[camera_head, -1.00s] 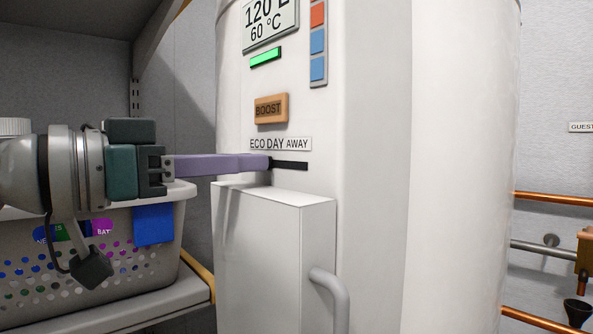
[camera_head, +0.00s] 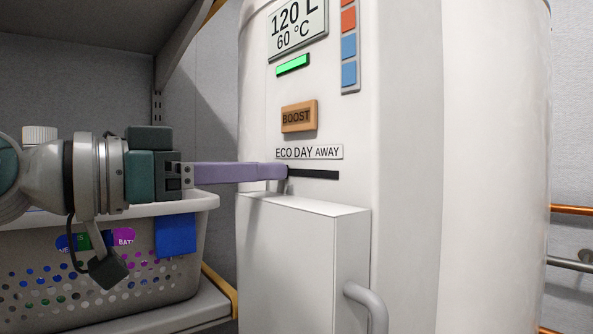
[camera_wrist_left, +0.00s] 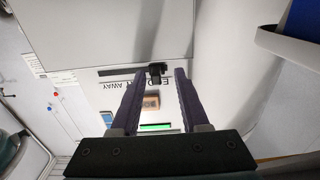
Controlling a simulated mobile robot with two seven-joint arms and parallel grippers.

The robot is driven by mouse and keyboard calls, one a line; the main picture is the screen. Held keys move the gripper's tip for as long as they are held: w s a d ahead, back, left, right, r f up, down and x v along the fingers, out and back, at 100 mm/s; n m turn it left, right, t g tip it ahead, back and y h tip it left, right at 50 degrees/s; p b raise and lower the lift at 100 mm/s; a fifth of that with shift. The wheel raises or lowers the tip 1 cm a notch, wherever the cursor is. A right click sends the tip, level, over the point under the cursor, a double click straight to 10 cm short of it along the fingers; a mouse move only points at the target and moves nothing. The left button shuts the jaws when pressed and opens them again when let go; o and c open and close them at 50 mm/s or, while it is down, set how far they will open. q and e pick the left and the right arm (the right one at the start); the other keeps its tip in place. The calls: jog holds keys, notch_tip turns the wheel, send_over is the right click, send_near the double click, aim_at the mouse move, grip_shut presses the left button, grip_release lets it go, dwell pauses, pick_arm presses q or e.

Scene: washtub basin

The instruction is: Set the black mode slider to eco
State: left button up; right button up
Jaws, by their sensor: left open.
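The wrist view shows the panel upside down. In the head view the fingers hide the knob and the slot's left end. My left gripper (camera_head: 284,172) is open, its purple fingers on either side of the knob; it also shows in the left wrist view (camera_wrist_left: 160,71). Whether a finger touches the knob is unclear. My right gripper is out of view.
A white box (camera_head: 300,260) with a grey handle (camera_head: 368,305) juts out just below the slot. The orange BOOST button (camera_head: 298,116) is above it. A perforated basket (camera_head: 100,275) stands on a shelf under my left arm.

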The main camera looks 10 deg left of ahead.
pick_arm(q)
jog(key=b+v, duration=0.1)
jog(key=v, duration=0.8)
jog(key=shift+s+a+b, duration=0.25)
jog(key=shift+s+b, duration=0.05)
jog(key=shift+b, duration=0.1)
